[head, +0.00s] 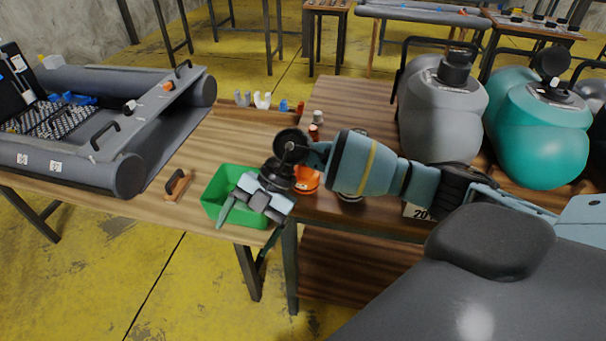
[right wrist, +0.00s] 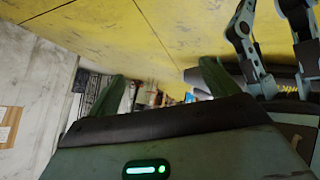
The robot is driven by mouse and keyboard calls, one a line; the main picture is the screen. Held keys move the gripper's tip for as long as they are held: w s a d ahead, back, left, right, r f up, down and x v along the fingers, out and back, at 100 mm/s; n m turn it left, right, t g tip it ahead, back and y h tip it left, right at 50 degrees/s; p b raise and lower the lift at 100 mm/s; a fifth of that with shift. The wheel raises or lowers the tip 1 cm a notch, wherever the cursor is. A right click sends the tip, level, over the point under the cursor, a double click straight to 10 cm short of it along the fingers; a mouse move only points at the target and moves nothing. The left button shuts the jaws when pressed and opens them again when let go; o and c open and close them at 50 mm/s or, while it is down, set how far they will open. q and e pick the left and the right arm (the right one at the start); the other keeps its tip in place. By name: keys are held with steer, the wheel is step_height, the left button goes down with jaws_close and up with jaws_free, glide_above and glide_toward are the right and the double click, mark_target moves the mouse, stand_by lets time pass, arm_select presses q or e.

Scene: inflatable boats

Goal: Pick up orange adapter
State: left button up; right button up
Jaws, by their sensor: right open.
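Several small orange pieces show in the head view, and I cannot tell for certain which is the adapter. A round orange piece (head: 307,180) is on the table just right of the green bin, partly hidden by my right wrist. My left gripper does not show.
A grey inflatable boat (head: 128,175) lies on the left table, with another orange piece (head: 167,87) on it. A brown-handled tool (head: 178,186) lies left of the bin. A grey canister (head: 437,120) and a teal canister (head: 540,140) stand at right. Bare tabletop shows behind the bin.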

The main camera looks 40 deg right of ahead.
steer(key=w+d+r+m+h, duration=0.1)
steer(key=d+h, duration=0.1)
steer(key=d, duration=0.2)
steer(key=w+d+r+h, duration=0.1)
steer(key=w+d, duration=0.1)
steer(key=d, duration=0.2)
steer(key=w+d+r+m+t+h+b, duration=0.1)
steer(key=w+d+h, duration=0.1)
steer(key=d, duration=0.2)
steer(key=shift+d+r+m+h, duration=0.1)
steer(key=shift+r+m+h, duration=0.05)
steer(key=shift+m+h, duration=0.15)
steer(key=d+r+h, duration=0.1)
steer(key=d, duration=0.1)
steer(key=d+r+m+h, duration=0.1)
steer(key=d+r, duration=0.1)
steer(key=d, duration=0.1)
steer(key=w+d+r+m+h, duration=0.1)
steer(key=d, duration=0.2)
steer(key=shift+w+r, duration=0.1)
steer(key=shift+r, duration=0.05)
steer(key=shift+w+a+f, duration=0.1)
steer(key=shift+a+f, duration=0.05)
steer(key=shift+f, duration=1.8)
steer(key=shift+a+f, duration=0.15)
steer(key=shift+f, duration=1.8)
steer(key=shift+c, duration=0.5)
steer(key=c, duration=1)
